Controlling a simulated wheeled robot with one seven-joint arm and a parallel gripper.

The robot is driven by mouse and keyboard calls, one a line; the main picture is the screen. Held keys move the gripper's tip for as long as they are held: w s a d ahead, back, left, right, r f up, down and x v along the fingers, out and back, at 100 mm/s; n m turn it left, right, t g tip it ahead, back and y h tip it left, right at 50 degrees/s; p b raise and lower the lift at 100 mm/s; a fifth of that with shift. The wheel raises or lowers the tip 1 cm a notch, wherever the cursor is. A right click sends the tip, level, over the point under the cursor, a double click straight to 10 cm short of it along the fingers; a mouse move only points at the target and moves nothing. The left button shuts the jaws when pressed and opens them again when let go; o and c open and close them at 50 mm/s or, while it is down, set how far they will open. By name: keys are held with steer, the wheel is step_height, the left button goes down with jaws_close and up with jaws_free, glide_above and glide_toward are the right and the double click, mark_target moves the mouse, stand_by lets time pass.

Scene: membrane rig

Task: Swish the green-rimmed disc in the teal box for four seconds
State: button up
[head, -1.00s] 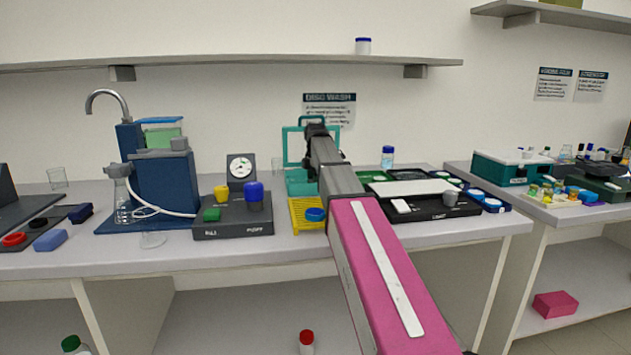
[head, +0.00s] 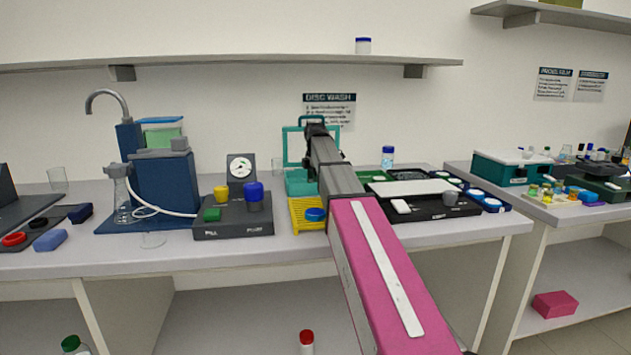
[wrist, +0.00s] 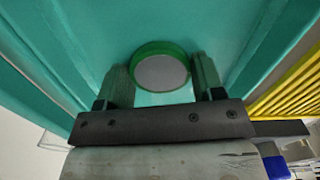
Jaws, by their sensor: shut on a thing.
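The green-rimmed disc (wrist: 160,70), with a grey-white face, shows in the wrist view between the two fingers of my gripper (wrist: 162,80). My gripper is shut on it. The teal box fills most of the wrist view, with its wall (wrist: 40,50) at the left and the disc inside its outline. In the head view the teal box (head: 297,182) stands on the bench with its lid raised behind it. My arm reaches over the box there and hides part of it, along with the disc. I cannot tell how deep the disc sits.
A yellow rack (head: 305,222) with a blue ring stands in front of the box; it also shows at the right in the wrist view (wrist: 290,90). A dark control unit (head: 233,222) with coloured knobs is to the left. A black tray (head: 430,212) is to the right.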

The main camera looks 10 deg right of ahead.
steer(key=shift+r, duration=4.25)
